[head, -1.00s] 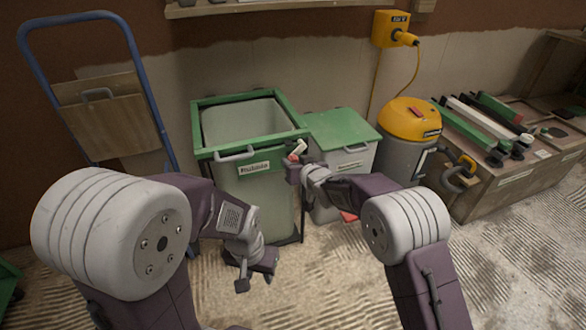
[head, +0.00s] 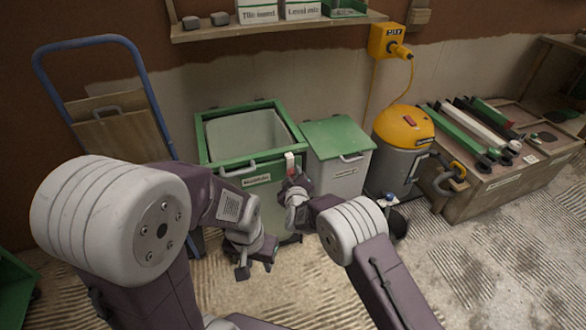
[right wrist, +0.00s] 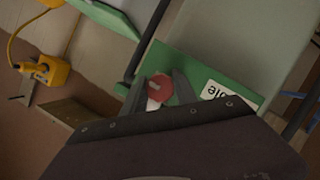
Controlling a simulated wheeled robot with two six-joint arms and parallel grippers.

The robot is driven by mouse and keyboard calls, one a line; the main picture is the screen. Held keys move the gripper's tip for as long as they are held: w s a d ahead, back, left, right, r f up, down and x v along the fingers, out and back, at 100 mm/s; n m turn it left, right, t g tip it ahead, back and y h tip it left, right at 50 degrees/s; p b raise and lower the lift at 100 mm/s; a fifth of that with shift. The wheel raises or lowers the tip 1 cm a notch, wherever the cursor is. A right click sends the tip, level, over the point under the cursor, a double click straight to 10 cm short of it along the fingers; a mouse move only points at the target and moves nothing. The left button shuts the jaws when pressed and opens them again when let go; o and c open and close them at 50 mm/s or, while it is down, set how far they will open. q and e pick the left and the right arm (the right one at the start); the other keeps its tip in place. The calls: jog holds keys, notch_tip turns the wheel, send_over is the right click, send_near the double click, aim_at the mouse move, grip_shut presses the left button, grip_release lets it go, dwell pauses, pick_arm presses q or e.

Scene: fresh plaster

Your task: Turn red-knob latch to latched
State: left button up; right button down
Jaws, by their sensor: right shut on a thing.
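The red-knob latch (head: 290,160) sits at the front right corner of the green-rimmed bin (head: 205,158). Its pale arm stands about upright, with red just below it. In the right wrist view the red knob (right wrist: 159,89) lies between the fingers, with a bit of white beside it. My right gripper (head: 293,182) is shut on the knob and partly hides it in the head view. My left gripper (head: 256,264) hangs low in front of the bin, empty, its fingers apart.
A grey bin with a green lid (head: 338,135) stands just right. A yellow-topped vacuum (head: 404,123) and a wooden bench (head: 495,180) with tools lie further right. A blue hand truck (head: 140,70) stands left. A shelf (head: 280,27) runs above. Floor in front is fairly open.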

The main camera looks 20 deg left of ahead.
jog(key=shift+a+r+n+p, duration=0.1)
jog(key=shift+r+n+p, duration=0.15)
jog(key=shift+n+p, duration=0.15)
dwell(0.3)
jog(key=c, duration=1)
grip_release()
jog(key=shift+a, duration=0.1)
jog(key=shift+f, duration=0.1)
